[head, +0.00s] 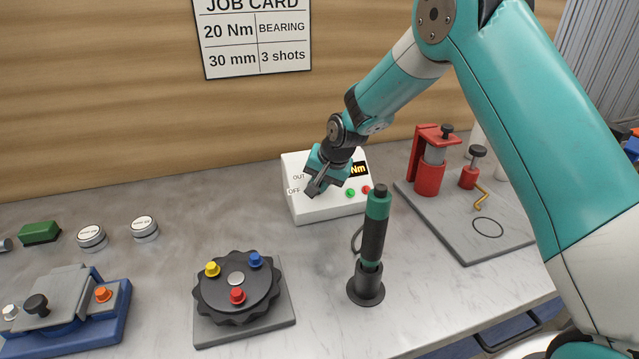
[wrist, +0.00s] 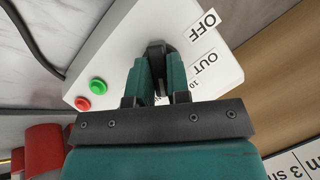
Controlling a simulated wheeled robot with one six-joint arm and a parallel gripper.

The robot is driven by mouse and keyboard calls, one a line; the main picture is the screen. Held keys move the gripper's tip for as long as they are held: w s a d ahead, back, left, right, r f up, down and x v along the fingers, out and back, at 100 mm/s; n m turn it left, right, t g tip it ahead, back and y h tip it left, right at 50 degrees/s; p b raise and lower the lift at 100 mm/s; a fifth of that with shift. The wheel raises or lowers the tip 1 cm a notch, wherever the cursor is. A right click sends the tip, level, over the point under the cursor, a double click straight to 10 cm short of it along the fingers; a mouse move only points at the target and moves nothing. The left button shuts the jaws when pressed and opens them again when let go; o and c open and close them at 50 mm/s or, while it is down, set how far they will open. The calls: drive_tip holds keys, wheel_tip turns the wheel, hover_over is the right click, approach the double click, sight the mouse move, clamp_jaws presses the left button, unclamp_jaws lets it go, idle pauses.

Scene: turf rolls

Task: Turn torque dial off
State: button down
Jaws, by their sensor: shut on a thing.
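The white torque controller box (head: 327,209) stands at the back of the bench. It carries OFF and OUT labels, a yellow "Nm" display, and a green and a red button, which also show in the wrist view on the box (wrist: 118,50). My gripper (head: 313,188) is at the box's left front face.
A green and black screwdriver (head: 374,232) stands upright in a holder before the box. A dark round turntable (head: 237,300) with coloured knobs is front left. A red press (head: 430,165) on a grey plate is at right. A job card (head: 252,38) hangs behind.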

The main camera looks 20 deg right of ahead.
drive_tip(key=n+h, duration=0.1)
drive_tip(key=n, duration=0.2)
drive_tip(key=n+h+b, duration=0.1)
drive_tip(key=n, duration=0.2)
drive_tip(key=shift+a+g+h, duration=0.15)
drive_tip(key=shift+g+h, duration=0.25)
drive_tip(key=n+h, duration=0.1)
drive_tip(key=n, duration=0.2)
drive_tip(key=n+h, duration=0.1)
drive_tip(key=n, duration=0.2)
drive_tip(key=shift+a+t, duration=0.1)
drive_tip(key=shift+t, duration=0.3)
drive_tip(key=n+t+h, duration=0.1)
drive_tip(key=n+h, duration=0.1)
drive_tip(key=n, duration=0.2)
drive_tip(key=shift+s+n, duration=0.1)
drive_tip(key=shift+n, duration=0.3)
drive_tip(key=n+t, duration=0.1)
drive_tip(key=n, duration=0.1)
drive_tip(key=n+t, duration=0.1)
drive_tip(key=n, duration=0.2)
drive_tip(key=shift+f+h, duration=0.1)
drive_tip(key=shift+h, duration=0.2)
drive_tip(key=c, duration=1.1)
unclamp_jaws()
drive_tip(key=shift+s+a, duration=0.1)
